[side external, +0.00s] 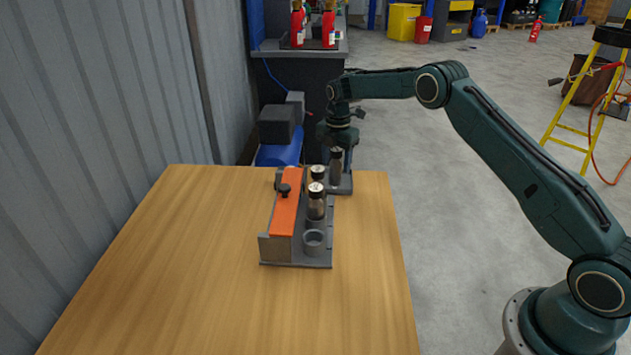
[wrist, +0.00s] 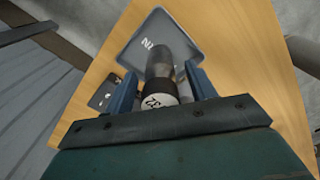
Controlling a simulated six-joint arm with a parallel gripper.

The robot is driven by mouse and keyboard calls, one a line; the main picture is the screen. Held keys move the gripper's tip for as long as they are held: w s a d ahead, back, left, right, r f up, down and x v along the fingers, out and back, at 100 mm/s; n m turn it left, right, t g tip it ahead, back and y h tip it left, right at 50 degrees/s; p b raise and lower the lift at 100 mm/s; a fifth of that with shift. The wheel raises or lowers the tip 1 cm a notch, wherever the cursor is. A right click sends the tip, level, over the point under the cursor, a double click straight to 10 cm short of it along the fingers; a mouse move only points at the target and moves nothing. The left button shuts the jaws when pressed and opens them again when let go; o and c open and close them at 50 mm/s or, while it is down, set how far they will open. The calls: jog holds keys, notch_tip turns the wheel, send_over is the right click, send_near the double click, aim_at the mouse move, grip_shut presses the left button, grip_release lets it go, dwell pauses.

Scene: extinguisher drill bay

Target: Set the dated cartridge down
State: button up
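The dated cartridge (wrist: 160,62) is a grey-brown cylinder with a dark collar and a white marked cap. My gripper (wrist: 163,85) is shut on it near the cap, one blue finger on each side. In the side view my gripper (side external: 338,140) points down at the table's far end, with the cartridge (side external: 336,166) upright below it. A grey tray (side external: 346,188) lies under the cartridge; in the wrist view the tray (wrist: 182,42) has white lettering, partly hidden by the cartridge. I cannot tell whether the cartridge's foot touches the tray.
A grey rack with an orange top (side external: 287,205) stands nearer the camera, with two capped cartridges (side external: 316,206) and an empty front socket (side external: 313,241). A dark flat object (wrist: 104,92) lies beside the tray. The front of the wooden table (side external: 200,300) is clear.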

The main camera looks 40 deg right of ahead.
jog(key=shift+r, duration=0.1)
notch_tip(320, 180, up, 11)
jog(key=shift+r, duration=0.6)
dwell(0.4)
jog(key=shift+r, duration=0.1)
dwell(0.4)
jog(key=shift+s+a+r, duration=0.1)
jog(key=shift+r, duration=0.1)
jog(key=s+a+r+m+t, duration=0.2)
jog(key=s+a+r+m, duration=0.25)
jog(key=s+r, duration=0.5)
jog(key=s+a+r+m+t, duration=0.1)
jog(key=s+a+r+m, duration=0.2)
jog(key=s+r+m, duration=0.5)
jog(key=s+a+f+m+t, duration=0.1)
jog(key=s+m, duration=0.3)
jog(key=s, duration=0.9)
jog(key=s+a+f+m+t, duration=0.1)
jog(key=s+a+f+m, duration=0.1)
jog(key=s, duration=1.2)
notch_tip(320, 180, down, 2)
jog(key=shift+a+f+m+t, duration=0.1)
jog(key=shift+a+m+t, duration=0.15)
jog(key=shift+m, duration=0.6)
